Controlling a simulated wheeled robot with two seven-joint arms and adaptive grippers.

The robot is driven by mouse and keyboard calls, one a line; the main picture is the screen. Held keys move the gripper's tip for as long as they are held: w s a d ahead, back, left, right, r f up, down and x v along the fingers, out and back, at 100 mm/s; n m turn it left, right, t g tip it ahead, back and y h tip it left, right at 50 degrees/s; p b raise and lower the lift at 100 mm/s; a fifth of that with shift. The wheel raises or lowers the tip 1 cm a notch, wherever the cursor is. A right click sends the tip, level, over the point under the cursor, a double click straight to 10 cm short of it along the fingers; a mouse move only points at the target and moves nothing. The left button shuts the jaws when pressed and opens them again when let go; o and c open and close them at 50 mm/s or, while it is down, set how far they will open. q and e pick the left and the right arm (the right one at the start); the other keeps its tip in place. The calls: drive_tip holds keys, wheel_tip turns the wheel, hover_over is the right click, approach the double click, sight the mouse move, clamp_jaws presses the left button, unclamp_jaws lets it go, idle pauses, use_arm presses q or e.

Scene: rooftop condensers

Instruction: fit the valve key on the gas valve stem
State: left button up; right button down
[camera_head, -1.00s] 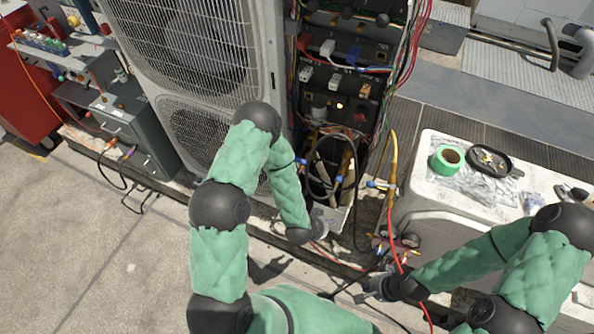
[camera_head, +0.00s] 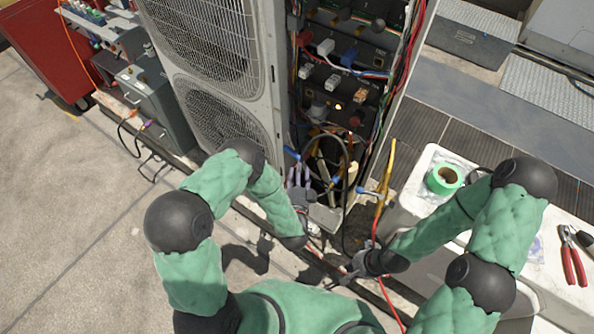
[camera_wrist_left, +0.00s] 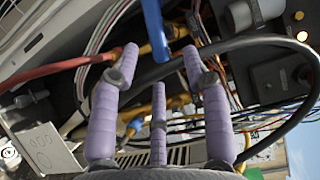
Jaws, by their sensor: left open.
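My left gripper (camera_head: 299,176) is at the lower opening of the condenser's service bay, purple fingers pointing in. In the left wrist view, the left gripper (camera_wrist_left: 158,68) has its fingers spread with nothing held between them. A blue lever-like handle (camera_wrist_left: 155,32) shows beyond the fingertips, near a yellow pipe; I cannot tell whether it is the valve key or part of a valve. The gas valve stem cannot be made out. My right gripper (camera_head: 358,268) is low, beside a red hose; its fingers are too small and dark to tell their state.
A black looped hose (camera_head: 347,165) hangs across the bay, also crossing the wrist view (camera_wrist_left: 250,42). The condenser (camera_head: 215,65) stands left. A white cooler-like box (camera_head: 437,152) at right carries green tape (camera_head: 444,180) and red pliers (camera_head: 573,262). Open paving lies left.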

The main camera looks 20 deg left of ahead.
sight(301, 146)
use_arm(q)
drive_tip(key=w+b, duration=0.1)
drive_tip(key=w, duration=0.2)
drive_tip(key=w+a, duration=0.1)
drive_tip(key=w, duration=0.3)
drive_tip(key=w+a+b, duration=0.1)
drive_tip(key=w, duration=0.2)
drive_tip(key=shift+w+b, duration=0.25)
drive_tip(key=shift+b, duration=0.1)
clamp_jaws()
drive_tip(key=shift+r, duration=0.1)
drive_tip(key=shift+w+r, duration=0.1)
